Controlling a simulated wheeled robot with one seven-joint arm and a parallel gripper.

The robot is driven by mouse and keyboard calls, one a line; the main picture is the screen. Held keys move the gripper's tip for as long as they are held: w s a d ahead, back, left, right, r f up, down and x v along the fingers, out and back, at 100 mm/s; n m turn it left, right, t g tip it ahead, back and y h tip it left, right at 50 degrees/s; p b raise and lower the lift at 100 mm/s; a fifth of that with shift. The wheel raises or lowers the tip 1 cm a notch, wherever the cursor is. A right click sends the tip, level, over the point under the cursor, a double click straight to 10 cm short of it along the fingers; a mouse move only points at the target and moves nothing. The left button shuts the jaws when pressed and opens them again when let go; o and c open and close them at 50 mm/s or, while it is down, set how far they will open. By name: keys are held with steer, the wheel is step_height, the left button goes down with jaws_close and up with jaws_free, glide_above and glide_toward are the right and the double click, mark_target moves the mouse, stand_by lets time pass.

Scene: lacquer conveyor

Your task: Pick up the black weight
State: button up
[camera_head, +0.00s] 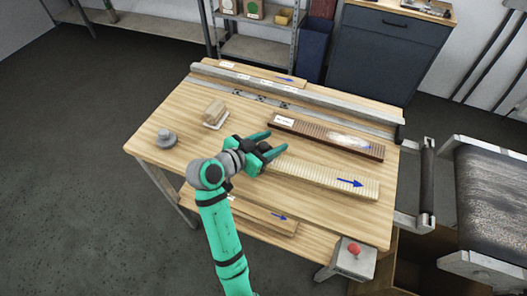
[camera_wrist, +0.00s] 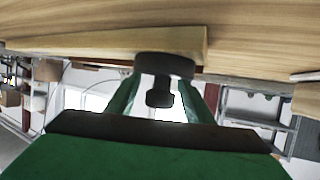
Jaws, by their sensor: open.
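A dark, knobbed weight (camera_wrist: 160,68) stands on pale wood in the wrist view, which is upside down. It appears between the green fingers of my gripper (camera_wrist: 157,100), in line with the gap; I cannot tell whether it is inside the gap or just beyond. In the head view my gripper (camera_head: 274,144) is low over the middle of the table, fingers apart and pointing right. The black weight is not clearly distinguishable there among the gripper's dark parts. A grey knobbed weight (camera_head: 166,138) stands at the table's left.
The wooden table (camera_head: 165,110) carries a small wooden block (camera_head: 214,112), a dark ribbed board (camera_head: 310,133) and a pale slatted strip (camera_head: 330,178) with a blue arrow. A metal rail (camera_head: 290,93) runs along the back. A red button box (camera_head: 353,256) is at the front right.

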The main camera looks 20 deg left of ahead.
jaws_close()
steer(key=shift+r, duration=0.1)
